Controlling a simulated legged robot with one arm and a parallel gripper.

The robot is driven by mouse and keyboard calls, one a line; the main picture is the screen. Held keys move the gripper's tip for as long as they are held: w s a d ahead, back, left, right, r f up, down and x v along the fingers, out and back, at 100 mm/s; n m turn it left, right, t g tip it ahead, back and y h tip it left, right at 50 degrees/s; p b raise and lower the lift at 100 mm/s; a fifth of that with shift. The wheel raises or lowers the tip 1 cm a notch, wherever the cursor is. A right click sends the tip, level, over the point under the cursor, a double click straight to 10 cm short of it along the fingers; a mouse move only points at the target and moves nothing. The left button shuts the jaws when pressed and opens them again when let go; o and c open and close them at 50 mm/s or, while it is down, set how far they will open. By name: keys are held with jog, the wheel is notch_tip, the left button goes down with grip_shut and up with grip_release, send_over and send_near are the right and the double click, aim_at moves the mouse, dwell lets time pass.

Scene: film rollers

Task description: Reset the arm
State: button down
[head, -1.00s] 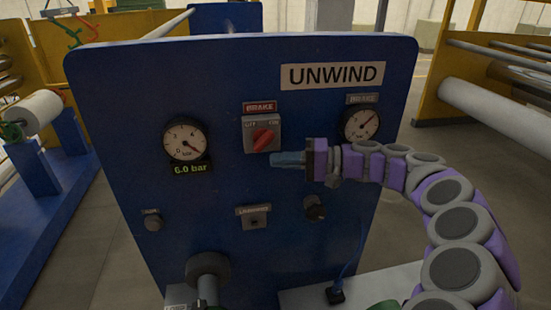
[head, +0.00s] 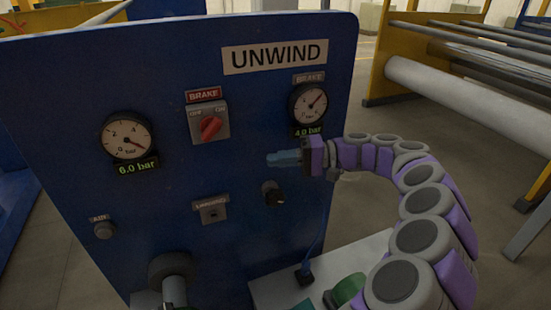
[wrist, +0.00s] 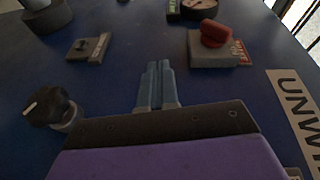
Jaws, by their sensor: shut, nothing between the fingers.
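My gripper (head: 284,158) is at the end of my purple and grey arm, in front of the blue unwind panel (head: 165,210). Its blue fingers are together and empty; they also show in the wrist view (wrist: 158,85). The fingers point left, below the right gauge (head: 308,103) and to the right of the red brake switch (head: 210,128). A black knob (head: 273,193) sits on the panel just below the fingers. In the wrist view the red switch (wrist: 214,35) is beyond the fingertips to the right, and the knob (wrist: 50,107) is to the left.
A left gauge (head: 127,136) reads 6.0 bar; the right one reads 4.0 bar. A yellow-framed roller stand (head: 385,50) is at the right. Open floor lies between it and the panel.

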jog(key=s+a+f+n+g+h+b, duration=0.15)
jog(key=s+a+h, duration=0.25)
jog(key=s, duration=0.7)
jog(key=s+a+f+n+g+h+b, duration=0.1)
jog(key=s+a+f+g+h+b, duration=0.2)
jog(key=s, duration=0.8)
jog(key=s+d+f+m+t+h+b, duration=0.2)
jog(key=s+d+f+m+h+b, duration=0.2)
jog(key=s+d+f+h, duration=0.6)
jog(key=s+d+f+b, duration=0.1)
jog(key=s+d+f, duration=0.5)
jog(key=s+f, duration=0.2)
jog(key=shift+s+t, duration=0.35)
jog(key=shift+s, duration=0.05)
